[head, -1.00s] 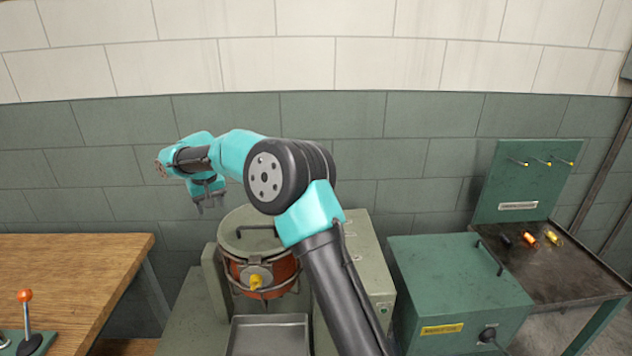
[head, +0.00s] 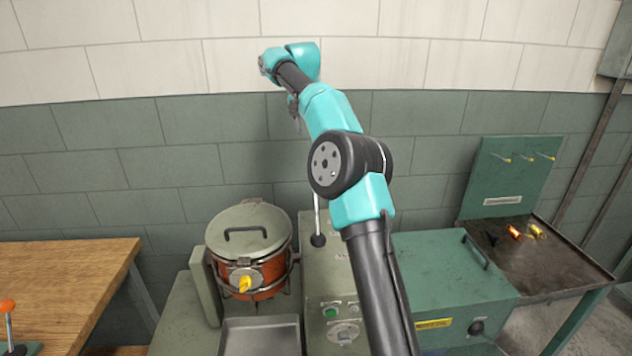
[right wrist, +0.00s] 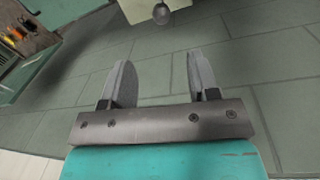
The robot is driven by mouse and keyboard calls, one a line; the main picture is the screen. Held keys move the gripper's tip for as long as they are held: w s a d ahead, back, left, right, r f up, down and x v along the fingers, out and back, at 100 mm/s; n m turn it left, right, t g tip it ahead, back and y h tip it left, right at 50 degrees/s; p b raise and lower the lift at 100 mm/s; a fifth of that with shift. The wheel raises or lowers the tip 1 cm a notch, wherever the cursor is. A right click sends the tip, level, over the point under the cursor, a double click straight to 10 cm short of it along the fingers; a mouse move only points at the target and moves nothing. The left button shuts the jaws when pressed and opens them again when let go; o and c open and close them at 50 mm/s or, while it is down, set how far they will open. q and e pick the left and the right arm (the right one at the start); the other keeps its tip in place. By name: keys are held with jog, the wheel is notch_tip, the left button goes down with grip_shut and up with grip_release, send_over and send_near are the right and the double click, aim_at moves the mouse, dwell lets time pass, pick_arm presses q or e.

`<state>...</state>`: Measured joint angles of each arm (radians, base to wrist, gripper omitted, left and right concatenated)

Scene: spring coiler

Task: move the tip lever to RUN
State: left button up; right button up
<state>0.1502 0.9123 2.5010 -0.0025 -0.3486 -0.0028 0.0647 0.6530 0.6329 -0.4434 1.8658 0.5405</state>
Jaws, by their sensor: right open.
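A lever with a dark ball knob (head: 318,240) and a pale rod shows on the grey-green cabinet (head: 338,280), just left of my right arm. Another lever with an orange knob (head: 7,306) is cut off at the left edge. No RUN mark is readable, so I cannot tell either lever's setting. My right gripper (head: 294,110) is high in front of the wall, above and apart from the cabinet. In the right wrist view the gripper (right wrist: 160,82) is open and empty; a grey ball (right wrist: 161,14) lies beyond its fingers. My left gripper is not in view.
An orange pot with a grey lid (head: 250,236) and yellow tap stands left of the cabinet, above a metal tray (head: 260,338). A green box (head: 455,285) and a dark-topped bench (head: 545,270) are at the right. A wooden table (head: 75,275) is at the left.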

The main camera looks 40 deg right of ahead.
jog(key=shift+f, duration=0.2)
send_over(316, 200)
jog(key=w+d, duration=0.2)
jog(key=w, duration=0.1)
notch_tip(316, 200, down, 17)
jog(key=shift+s+a, duration=0.1)
jog(key=shift+c, duration=0.2)
grip_shut()
dwell(0.5)
